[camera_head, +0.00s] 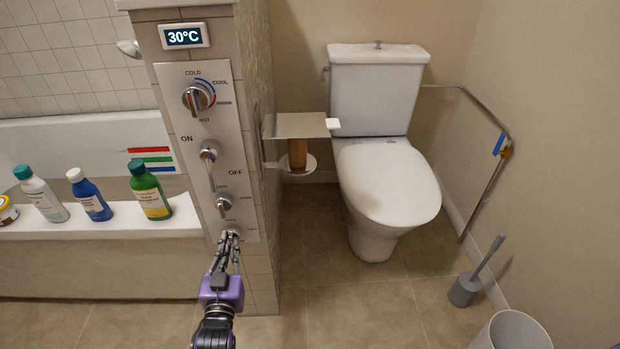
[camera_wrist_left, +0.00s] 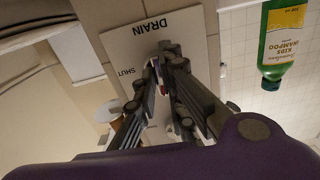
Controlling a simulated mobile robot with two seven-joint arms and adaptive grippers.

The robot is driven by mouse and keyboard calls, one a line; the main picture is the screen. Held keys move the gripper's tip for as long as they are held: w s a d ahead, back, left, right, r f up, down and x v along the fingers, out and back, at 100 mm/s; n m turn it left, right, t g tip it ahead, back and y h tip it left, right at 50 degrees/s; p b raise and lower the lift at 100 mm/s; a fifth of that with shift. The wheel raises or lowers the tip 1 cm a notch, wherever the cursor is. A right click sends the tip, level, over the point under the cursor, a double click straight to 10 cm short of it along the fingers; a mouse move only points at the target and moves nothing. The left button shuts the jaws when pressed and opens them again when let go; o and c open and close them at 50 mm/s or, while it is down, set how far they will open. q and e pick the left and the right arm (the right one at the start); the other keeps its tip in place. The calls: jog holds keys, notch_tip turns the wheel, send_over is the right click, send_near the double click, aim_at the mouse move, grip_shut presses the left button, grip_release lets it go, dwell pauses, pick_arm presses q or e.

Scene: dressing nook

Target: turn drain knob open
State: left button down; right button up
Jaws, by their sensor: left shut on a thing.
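The drain knob (camera_head: 233,233) is the lowest control on the white control panel (camera_head: 226,132) on the tiled pillar. My left gripper (camera_head: 230,241) reaches up to it from below and is shut on it. In the left wrist view, the fingertips (camera_wrist_left: 165,62) meet at the panel just below the word DRAIN, with SHUT printed to the left. The fingers hide most of the knob there, so its exact angle cannot be told.
Above the drain knob are a small knob (camera_head: 223,204), a lever (camera_head: 209,168) and a temperature knob (camera_head: 196,98). The display (camera_head: 184,36) reads 30°C. Bottles, including a green one (camera_head: 150,192), stand on the tub ledge at left. A toilet (camera_head: 388,185) stands at right.

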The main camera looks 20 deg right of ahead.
pick_arm(q)
jog(key=shift+n, duration=0.4)
pick_arm(e)
jog(key=shift+w, duration=0.1)
pick_arm(q)
jog(key=c, duration=1.8)
grip_release()
jog(key=shift+c, duration=0.2)
jog(key=shift+s, duration=0.15)
jog(key=v, duration=1.1)
jog(key=shift+s, duration=0.35)
pick_arm(e)
jog(key=shift+w+a+r, duration=0.1)
jog(key=shift+w+a, duration=0.1)
jog(key=shift+w, duration=0.9)
pick_arm(q)
jog(key=shift+a, duration=0.15)
pick_arm(e)
jog(key=shift+s, duration=0.2)
